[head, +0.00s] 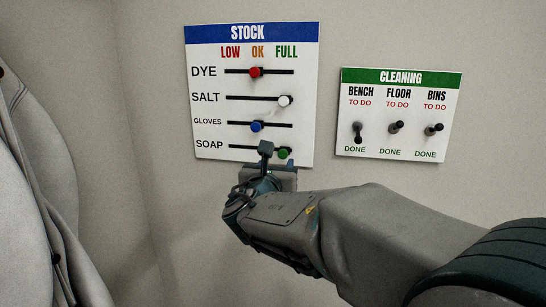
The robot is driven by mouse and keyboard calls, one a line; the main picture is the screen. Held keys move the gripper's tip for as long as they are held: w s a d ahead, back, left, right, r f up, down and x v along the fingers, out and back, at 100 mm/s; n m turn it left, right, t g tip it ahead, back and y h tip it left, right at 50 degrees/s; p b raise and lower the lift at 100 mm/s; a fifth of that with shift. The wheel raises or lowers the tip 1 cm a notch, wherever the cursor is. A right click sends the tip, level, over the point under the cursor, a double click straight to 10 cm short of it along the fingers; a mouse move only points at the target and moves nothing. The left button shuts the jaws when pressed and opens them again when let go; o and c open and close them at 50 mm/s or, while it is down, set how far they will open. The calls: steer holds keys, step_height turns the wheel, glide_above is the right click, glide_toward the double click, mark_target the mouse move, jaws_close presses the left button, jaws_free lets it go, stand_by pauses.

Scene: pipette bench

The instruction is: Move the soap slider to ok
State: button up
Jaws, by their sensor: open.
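The stock board (203,165) hangs on the wall with LOW, OK and FULL columns. The soap slider (284,153) is a green knob on the lowest track, at the right end under FULL. My gripper (267,160) is open in front of the soap row. One finger (266,148) shows just left of the green knob and covers part of the track. The other finger is not clearly seen, and I cannot tell whether the gripper touches the knob.
Above are the red dye knob (256,72) at OK, the white salt knob (285,101) near FULL and the blue gloves knob (257,126) at OK. A cleaning board (400,152) with toggle switches is at right. Pale cloth (38,170) hangs at left.

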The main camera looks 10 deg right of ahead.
mark_target(282, 154)
steer(key=x, duration=0.5)
steer(key=shift+w+d, duration=0.15)
steer(key=shift+w, duration=0.15)
